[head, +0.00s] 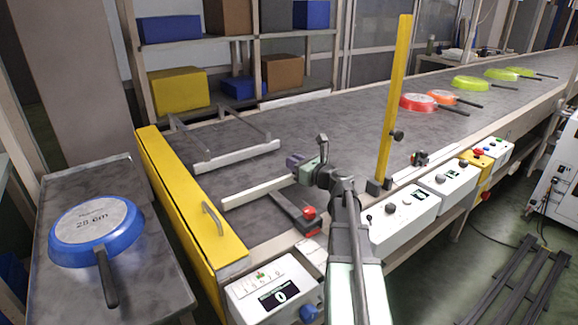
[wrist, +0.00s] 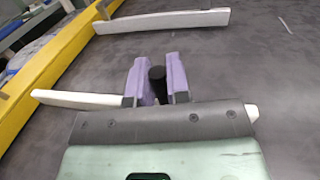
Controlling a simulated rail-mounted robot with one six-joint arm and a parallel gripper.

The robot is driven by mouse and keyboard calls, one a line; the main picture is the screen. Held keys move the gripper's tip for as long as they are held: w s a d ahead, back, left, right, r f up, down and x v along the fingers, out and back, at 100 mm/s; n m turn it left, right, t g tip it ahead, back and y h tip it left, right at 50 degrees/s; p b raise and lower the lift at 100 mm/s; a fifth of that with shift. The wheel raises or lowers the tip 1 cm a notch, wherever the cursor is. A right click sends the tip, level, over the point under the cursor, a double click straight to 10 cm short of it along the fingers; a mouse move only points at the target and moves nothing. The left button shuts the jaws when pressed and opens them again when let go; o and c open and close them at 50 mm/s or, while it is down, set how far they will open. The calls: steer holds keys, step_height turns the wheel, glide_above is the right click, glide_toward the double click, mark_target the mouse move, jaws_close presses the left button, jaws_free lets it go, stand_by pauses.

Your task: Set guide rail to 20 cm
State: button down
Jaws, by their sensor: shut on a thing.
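The near white guide rail (head: 258,191) lies over the grey belt, its right end hidden by my arm. It also shows in the wrist view (wrist: 78,99), passing under my gripper body. A second white rail (head: 237,156) lies farther back, roughly parallel, and shows at the top of the wrist view (wrist: 163,21). My gripper (head: 297,162) has purple fingers, which in the wrist view (wrist: 157,82) are closed on a black upright knob (wrist: 157,77) at the near rail. A small scale with a green mark (head: 260,275) sits on the front control box; its numbers are too small to read.
A red-ended clamp (head: 309,212) sits near the belt's front edge. A yellow end gate (head: 185,195) closes the left side; a yellow post (head: 396,95) stands right of my arm. A blue pan (head: 70,250) lies on the left side table. Several pans stand farther along the belt.

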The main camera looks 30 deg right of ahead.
steer(key=c, duration=1.1)
jaws_free()
steer(key=v, duration=1.1)
steer(key=shift+d, duration=0.1)
steer(key=shift+w, duration=0.1)
